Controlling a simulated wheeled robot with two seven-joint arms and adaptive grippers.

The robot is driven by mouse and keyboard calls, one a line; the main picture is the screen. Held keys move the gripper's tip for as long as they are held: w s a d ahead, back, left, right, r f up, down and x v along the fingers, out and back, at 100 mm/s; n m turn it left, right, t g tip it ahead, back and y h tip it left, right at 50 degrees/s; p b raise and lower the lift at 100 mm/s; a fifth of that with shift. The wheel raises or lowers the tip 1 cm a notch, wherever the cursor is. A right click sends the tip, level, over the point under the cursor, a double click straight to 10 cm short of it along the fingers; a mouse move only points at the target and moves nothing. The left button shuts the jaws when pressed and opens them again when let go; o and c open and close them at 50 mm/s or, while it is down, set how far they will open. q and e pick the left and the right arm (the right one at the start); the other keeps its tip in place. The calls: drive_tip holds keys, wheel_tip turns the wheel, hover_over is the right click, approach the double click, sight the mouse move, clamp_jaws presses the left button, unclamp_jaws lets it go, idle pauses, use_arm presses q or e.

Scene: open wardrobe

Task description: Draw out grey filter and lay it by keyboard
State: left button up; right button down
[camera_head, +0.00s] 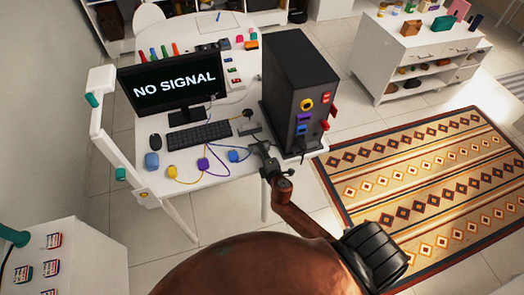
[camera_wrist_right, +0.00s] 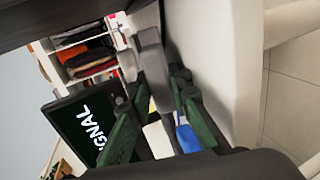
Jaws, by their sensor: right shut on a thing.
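My right gripper (camera_head: 263,151) is at the front left corner of the black computer tower (camera_head: 283,85), over the desk's front edge. It is shut on the grey filter (camera_head: 251,129), a flat grey piece beside the tower's lower left side. In the right wrist view the grey filter (camera_wrist_right: 152,62) stands between the dark green fingers (camera_wrist_right: 152,118). I cannot tell whether part of it is still inside the tower. The black keyboard (camera_head: 200,135) lies to the left, in front of the monitor (camera_head: 172,82). My left gripper is not in view.
Coloured connectors stick out of the tower. A patterned rug (camera_head: 430,180) and white shelf unit (camera_head: 420,50) are at the right.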

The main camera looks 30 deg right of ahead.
drive_tip(key=c, duration=1.8)
unclamp_jaws()
drive_tip(key=shift+o, duration=0.4)
drive_tip(key=o, duration=0.3)
drive_tip(key=shift+s+f, duration=0.1)
